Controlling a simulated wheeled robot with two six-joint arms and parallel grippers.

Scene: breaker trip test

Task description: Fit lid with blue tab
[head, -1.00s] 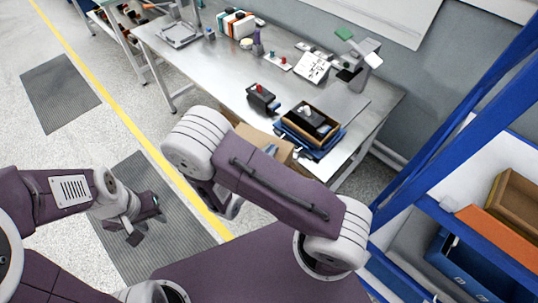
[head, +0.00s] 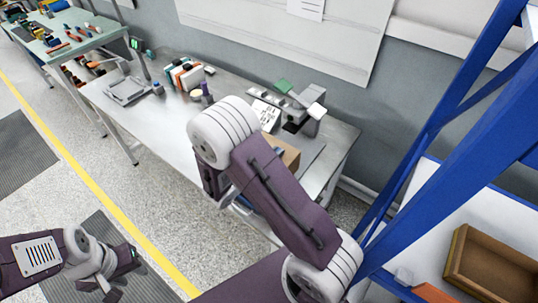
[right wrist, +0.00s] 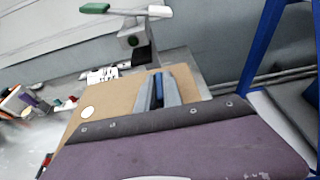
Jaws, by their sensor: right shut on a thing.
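The lid (right wrist: 117,103) is a flat brown panel with a white round spot on it, seen in the right wrist view. Its blue tab (right wrist: 158,84) stands between the fingers of my right gripper (right wrist: 158,92), which is shut on it. In the head view, a brown panel that looks like the same lid (head: 287,151) shows beyond my right arm, over the table's right end; the right gripper is hidden there. The box under it is not visible. My left gripper (head: 112,283) is low at the left, over the floor; its finger gap is too small to judge.
The metal table (head: 180,132) holds a press-like fixture (head: 305,115) with a green part, a white sloped panel (head: 265,114) and coloured binders (head: 187,76). Blue rack posts (head: 440,140) and a brown bin (head: 490,265) stand at right. The table's middle-left is clear.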

